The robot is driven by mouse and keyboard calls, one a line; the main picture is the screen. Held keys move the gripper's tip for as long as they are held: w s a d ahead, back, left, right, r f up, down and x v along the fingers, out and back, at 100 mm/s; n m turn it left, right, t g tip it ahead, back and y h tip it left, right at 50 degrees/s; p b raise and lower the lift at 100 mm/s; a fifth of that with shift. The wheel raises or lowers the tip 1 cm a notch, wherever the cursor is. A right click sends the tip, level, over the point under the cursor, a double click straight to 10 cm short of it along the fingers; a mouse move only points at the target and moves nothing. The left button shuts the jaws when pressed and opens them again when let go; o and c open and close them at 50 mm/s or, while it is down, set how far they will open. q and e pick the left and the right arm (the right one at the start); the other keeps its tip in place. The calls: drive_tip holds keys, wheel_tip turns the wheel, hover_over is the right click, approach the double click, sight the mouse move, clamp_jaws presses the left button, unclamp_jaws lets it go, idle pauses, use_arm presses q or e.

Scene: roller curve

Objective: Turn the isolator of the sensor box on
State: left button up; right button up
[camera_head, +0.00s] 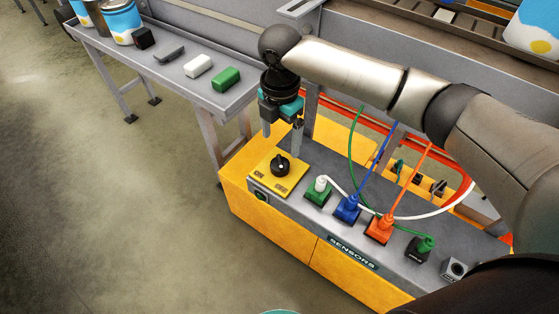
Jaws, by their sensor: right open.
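The sensor box (318,246) is a yellow cabinet with a grey top and a "SENSORS" label on its front edge. Its isolator (280,164) is a round black knob on a yellow plate (268,181) at the left end of the top. The plate carries small dark labels, too small to read surely. My right gripper (281,143) points down just above and behind the knob, its two fingers apart and empty. I cannot tell whether a finger touches the knob.
A grey side table (178,78) at upper left holds blocks and cans. The floor at left is clear.

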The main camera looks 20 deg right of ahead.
sight(280, 161)
wheel_tip(280, 161, down, 9)
drive_tip(key=shift+f+b, duration=0.1)
drive_tip(key=shift+b, duration=0.85)
use_arm(q)
drive_tip(key=shift+w+d+f, duration=0.1)
drive_tip(key=shift+w+f, duration=0.9)
drive_tip(key=shift+f, duration=0.05)
use_arm(e)
drive_tip(key=c, duration=1.4)
use_arm(q)
drive_tip(key=shift+s, duration=0.35)
drive_tip(key=shift+r, duration=0.1)
